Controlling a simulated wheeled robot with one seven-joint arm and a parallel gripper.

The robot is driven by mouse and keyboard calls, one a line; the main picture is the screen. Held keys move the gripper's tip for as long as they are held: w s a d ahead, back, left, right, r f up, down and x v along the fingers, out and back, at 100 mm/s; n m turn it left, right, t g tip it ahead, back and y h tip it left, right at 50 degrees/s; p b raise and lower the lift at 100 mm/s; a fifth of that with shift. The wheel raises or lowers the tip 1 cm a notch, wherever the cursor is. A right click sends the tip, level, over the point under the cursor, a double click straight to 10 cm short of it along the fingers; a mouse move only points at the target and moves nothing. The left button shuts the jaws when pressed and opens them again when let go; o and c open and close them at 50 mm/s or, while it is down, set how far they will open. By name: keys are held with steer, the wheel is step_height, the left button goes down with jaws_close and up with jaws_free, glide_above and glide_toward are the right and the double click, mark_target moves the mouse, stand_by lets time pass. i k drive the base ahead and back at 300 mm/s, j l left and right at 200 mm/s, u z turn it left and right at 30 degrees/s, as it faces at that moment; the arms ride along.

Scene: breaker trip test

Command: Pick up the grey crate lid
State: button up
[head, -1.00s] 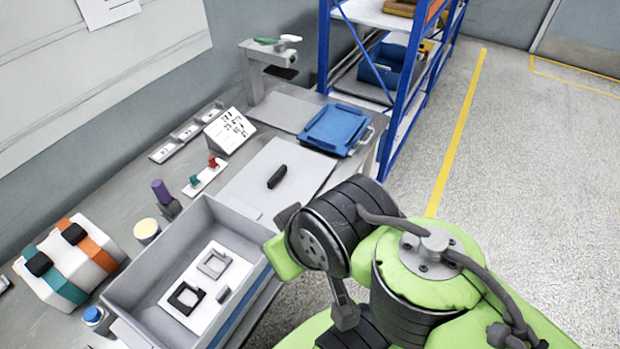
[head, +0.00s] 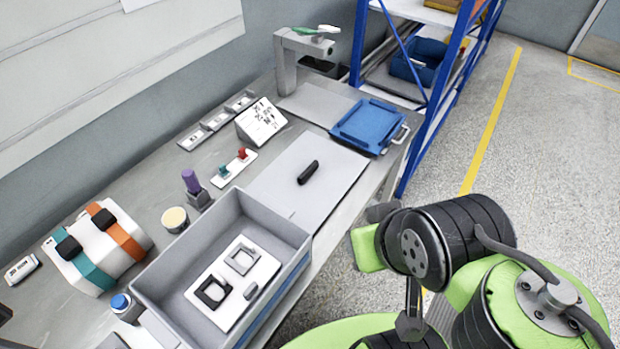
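The grey crate lid (head: 330,192) is a flat light-grey panel lying on the workbench, with a black bar handle (head: 308,172) near its middle. Nothing covers it, and nothing holds it. The open grey crate (head: 285,227) stands in front of it, to the lower left, with a blue band along its side. My green and black arm is folded at the lower right, to the right of the crate and apart from the lid. The fingers of my gripper do not show.
A blue tray (head: 366,127) lies behind the lid, beside a blue shelf rack (head: 408,165). A card stand (head: 262,122), a switch strip (head: 234,168) and a purple-topped item (head: 191,182) stand left of the lid. The floor (head: 450,135) at right is clear.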

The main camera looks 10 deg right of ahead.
mark_target(313, 174)
steer(key=i+l+u, duration=0.15)
steer(key=l+u, duration=0.15)
steer(key=u, duration=0.15)
steer(key=i+l+u, duration=0.15)
steer(key=l+u, duration=0.15)
steer(key=u, duration=0.15)
steer(key=l+u, duration=1.15)
steer(key=u, duration=0.15)
steer(key=k+l+u, duration=0.1)
steer(key=l+u, duration=0.35)
steer(key=k+l+u, duration=0.15)
steer(key=u, duration=0.3)
